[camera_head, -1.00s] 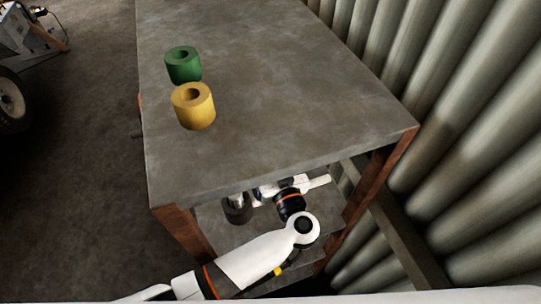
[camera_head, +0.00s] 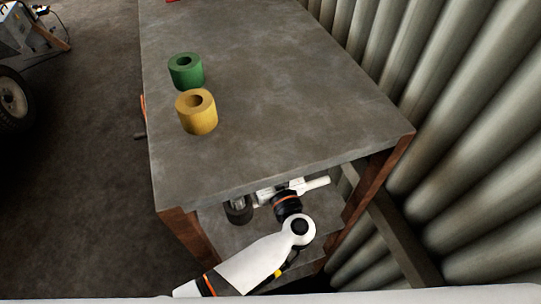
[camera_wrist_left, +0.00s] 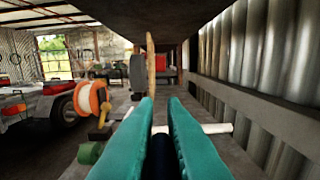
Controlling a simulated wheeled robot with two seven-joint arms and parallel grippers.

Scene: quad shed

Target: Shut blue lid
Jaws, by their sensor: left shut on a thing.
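My left arm reaches under the table top in the head view, and its gripper (camera_head: 282,186) is partly hidden by the table edge and my own wrist. In the left wrist view, the two teal fingers of my left gripper (camera_wrist_left: 160,105) point forward. A dark blue thing (camera_wrist_left: 161,157) shows low between them; its shape is mostly hidden. A white bar (camera_wrist_left: 205,128) lies crosswise behind the fingers. No blue lid can be clearly made out in either view. My right gripper is not in view.
A green ring (camera_head: 186,71) and a yellow ring (camera_head: 197,112) stand on the table top (camera_head: 290,100). A dark cylinder (camera_head: 238,211) stands on the lower shelf. A corrugated wall (camera_head: 450,110) bounds the right side. An orange spool (camera_wrist_left: 88,100) shows left in the wrist view.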

